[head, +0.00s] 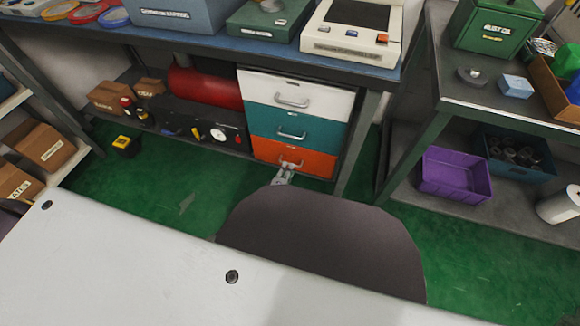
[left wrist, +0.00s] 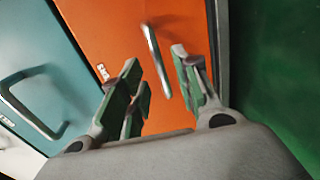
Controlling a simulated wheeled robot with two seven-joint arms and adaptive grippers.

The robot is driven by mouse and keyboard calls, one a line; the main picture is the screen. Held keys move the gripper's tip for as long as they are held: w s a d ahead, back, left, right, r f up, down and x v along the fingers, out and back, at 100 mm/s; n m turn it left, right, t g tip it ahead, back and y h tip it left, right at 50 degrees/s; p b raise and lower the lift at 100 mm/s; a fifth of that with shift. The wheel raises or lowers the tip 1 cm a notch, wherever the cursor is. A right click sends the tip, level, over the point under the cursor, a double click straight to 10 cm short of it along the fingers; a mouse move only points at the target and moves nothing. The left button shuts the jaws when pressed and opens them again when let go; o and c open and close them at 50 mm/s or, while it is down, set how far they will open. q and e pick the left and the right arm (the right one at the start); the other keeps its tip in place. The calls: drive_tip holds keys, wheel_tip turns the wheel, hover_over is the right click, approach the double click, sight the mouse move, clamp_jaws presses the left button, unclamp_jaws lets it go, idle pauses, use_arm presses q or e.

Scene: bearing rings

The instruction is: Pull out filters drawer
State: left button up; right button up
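A drawer unit under the bench has a white drawer (head: 320,101) on top, a teal drawer (head: 325,132) in the middle and an orange drawer (head: 310,164) at the bottom. All look shut. Their small labels are too small to read, so I cannot tell which is the filters drawer. My left gripper (head: 286,170) is low in front of the orange drawer. In the left wrist view its fingers are open, with the orange drawer's metal handle (left wrist: 155,55) showing between the fingertips. I cannot tell whether they touch it. My right gripper is out of view.
A dark bench leg (head: 357,143) stands right of the drawers. Left of them are a red cylinder (head: 204,88) and a black machine (head: 200,125) on the lower shelf. A purple bin (head: 455,174) sits on the right shelf.

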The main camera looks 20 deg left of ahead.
use_arm(q)
drive_tip(key=shift+b+x, duration=0.9)
drive_tip(key=shift+x, duration=1.25)
clamp_jaws()
